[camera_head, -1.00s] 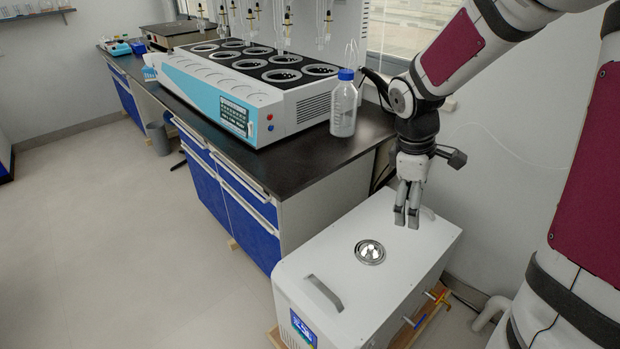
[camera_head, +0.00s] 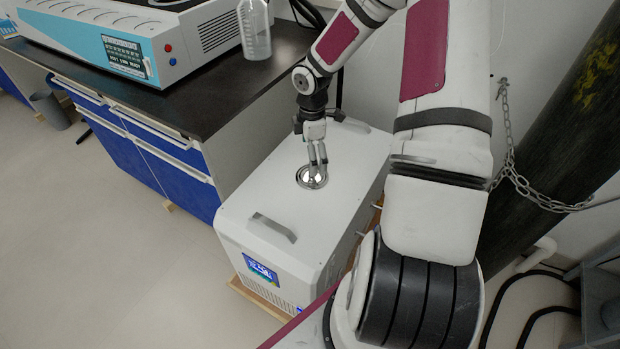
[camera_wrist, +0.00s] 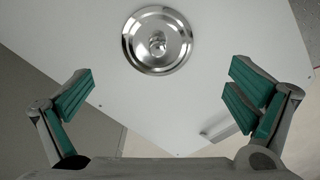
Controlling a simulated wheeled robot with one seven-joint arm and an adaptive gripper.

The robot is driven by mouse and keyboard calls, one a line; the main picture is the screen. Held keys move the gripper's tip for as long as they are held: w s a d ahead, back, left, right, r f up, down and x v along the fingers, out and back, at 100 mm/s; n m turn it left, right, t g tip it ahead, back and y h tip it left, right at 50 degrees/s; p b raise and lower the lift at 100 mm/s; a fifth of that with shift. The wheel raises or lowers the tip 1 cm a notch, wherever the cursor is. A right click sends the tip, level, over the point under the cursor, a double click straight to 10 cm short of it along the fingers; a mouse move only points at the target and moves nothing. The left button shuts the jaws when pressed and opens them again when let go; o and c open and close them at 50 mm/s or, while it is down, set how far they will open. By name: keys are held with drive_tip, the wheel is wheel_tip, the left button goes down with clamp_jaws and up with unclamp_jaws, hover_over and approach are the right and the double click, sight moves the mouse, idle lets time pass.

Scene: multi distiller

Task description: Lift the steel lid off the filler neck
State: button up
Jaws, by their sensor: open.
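The steel lid (camera_head: 305,179) is a round shiny disc with a small central knob, seated on the top of the white chiller box (camera_head: 255,205). In the wrist view the lid (camera_wrist: 157,40) lies at the upper middle, ahead of the line between the fingers. My gripper (camera_head: 318,161) is above the lid in the head view, its fingers partly covering it. In the wrist view my gripper (camera_wrist: 160,95) is open, with its green-padded fingers wide apart and nothing between them. The filler neck is hidden under the lid.
A grey handle (camera_head: 272,227) stands on the box top in front of the lid. The black-topped bench (camera_head: 215,110) with a bottle (camera_head: 254,30) and the distiller (camera_head: 150,45) is to the left. A chain (camera_head: 540,200) hangs around a dark cylinder at right.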

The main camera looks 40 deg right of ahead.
drive_tip(key=f+b, duration=0.1)
drive_tip(key=f, duration=0.2)
drive_tip(key=f+b, duration=0.1)
drive_tip(key=f, duration=0.3)
drive_tip(key=shift+w+d+f, duration=0.1)
drive_tip(key=shift+d+f, duration=0.1)
drive_tip(key=shift+f, duration=0.05)
drive_tip(key=c, duration=1.9)
